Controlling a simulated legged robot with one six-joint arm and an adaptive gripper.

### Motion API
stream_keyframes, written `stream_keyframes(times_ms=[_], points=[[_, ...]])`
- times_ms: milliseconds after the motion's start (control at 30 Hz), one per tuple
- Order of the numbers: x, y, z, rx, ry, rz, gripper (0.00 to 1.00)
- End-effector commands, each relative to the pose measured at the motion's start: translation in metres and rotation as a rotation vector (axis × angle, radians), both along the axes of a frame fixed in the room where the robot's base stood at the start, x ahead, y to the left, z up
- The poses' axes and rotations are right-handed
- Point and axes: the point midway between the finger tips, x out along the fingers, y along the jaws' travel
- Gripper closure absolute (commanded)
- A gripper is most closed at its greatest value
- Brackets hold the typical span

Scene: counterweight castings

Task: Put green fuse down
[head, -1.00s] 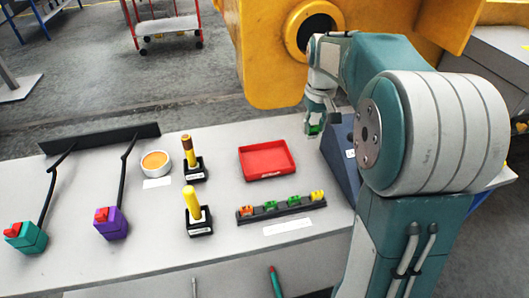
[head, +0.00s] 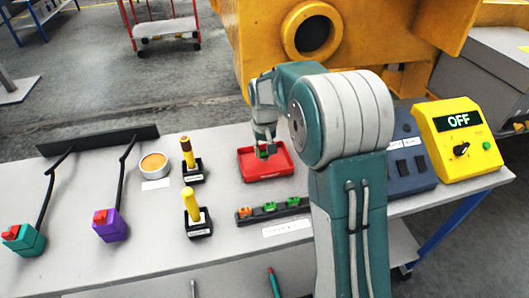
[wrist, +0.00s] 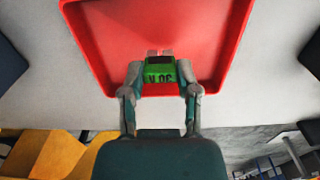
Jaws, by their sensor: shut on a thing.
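A green fuse (wrist: 160,71) with dark lettering is between the two fingers of my gripper (wrist: 160,85) in the wrist view. My gripper (head: 264,152) is shut on it and shows over the red tray (head: 250,176) in the head view. The fuse's lower end and any contact with the tray floor cannot be made out. The red tray also fills the upper part of the wrist view (wrist: 220,40), and its floor looks empty apart from the held fuse.
A dark fuse rack (head: 256,212) with orange and green fuses is in front of the tray. A yellow box reading OFF (head: 458,140) and a dark switch panel (head: 405,160) are at the right. A yellow casting (head: 275,70) rises behind.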

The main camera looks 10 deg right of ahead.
Motion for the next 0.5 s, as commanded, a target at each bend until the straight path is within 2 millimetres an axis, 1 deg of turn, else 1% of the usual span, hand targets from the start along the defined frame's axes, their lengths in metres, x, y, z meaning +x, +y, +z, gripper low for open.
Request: stream_keyframes(times_ms=[33, 100, 367, 400, 467, 500], points=[[-0.0001, -0.0002, -0.0070, 0.000, 0.001, 0.000, 0.91], [0.0002, -0.0002, -0.0109, 0.000, -0.002, 0.000, 0.91], [0.0001, -0.0003, -0.0120, 0.000, -0.002, 0.000, 0.91], [0.0002, -0.0003, -0.0123, 0.000, -0.002, 0.001, 0.50], [0.0002, -0.0003, -0.0122, 0.000, -0.002, 0.001, 0.24], [0.0002, -0.0003, -0.0122, 0.000, -0.002, 0.001, 0.24]])
